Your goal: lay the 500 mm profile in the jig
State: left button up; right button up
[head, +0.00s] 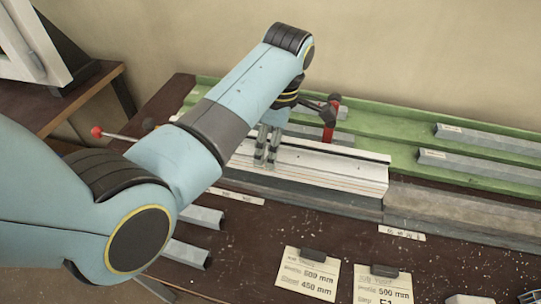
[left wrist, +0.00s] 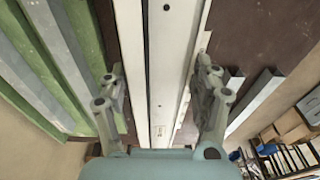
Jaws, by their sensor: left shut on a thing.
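A long white bar (head: 330,172) with thin lines along it lies at mid bench; I take it for the profile at the jig, but cannot clearly separate the two. It also shows in the left wrist view (left wrist: 177,45) beside a dark groove. A long grey beam (head: 460,213) runs on to the right. My left gripper (head: 267,157) points down at the white bar's left part. In the left wrist view its fingers (left wrist: 160,85) stand on either side of the pale bar, shut on it. Their contact is hard to see. My right gripper is not in view.
A green rack (head: 400,125) behind holds several grey profiles (head: 480,163). A red-handled clamp (head: 330,120) stands beside my gripper; another red knob (head: 97,132) is at left. Short grey pieces (head: 187,253) and paper cards (head: 308,275) lie in front.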

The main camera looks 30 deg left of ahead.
pick_arm(q)
jog(key=shift+f, duration=1.9)
jog(key=shift+f, duration=0.1)
jog(key=shift+f, duration=0.15)
jog(key=o, duration=1.7)
jog(key=shift+r, duration=0.4)
jog(key=r, duration=0.4)
jog(key=d+r, duration=0.1)
jog(key=r, duration=0.6)
jog(key=shift+w+d+r+b, duration=0.2)
jog(key=shift+w+r+b, duration=0.1)
jog(key=shift+b, duration=0.1)
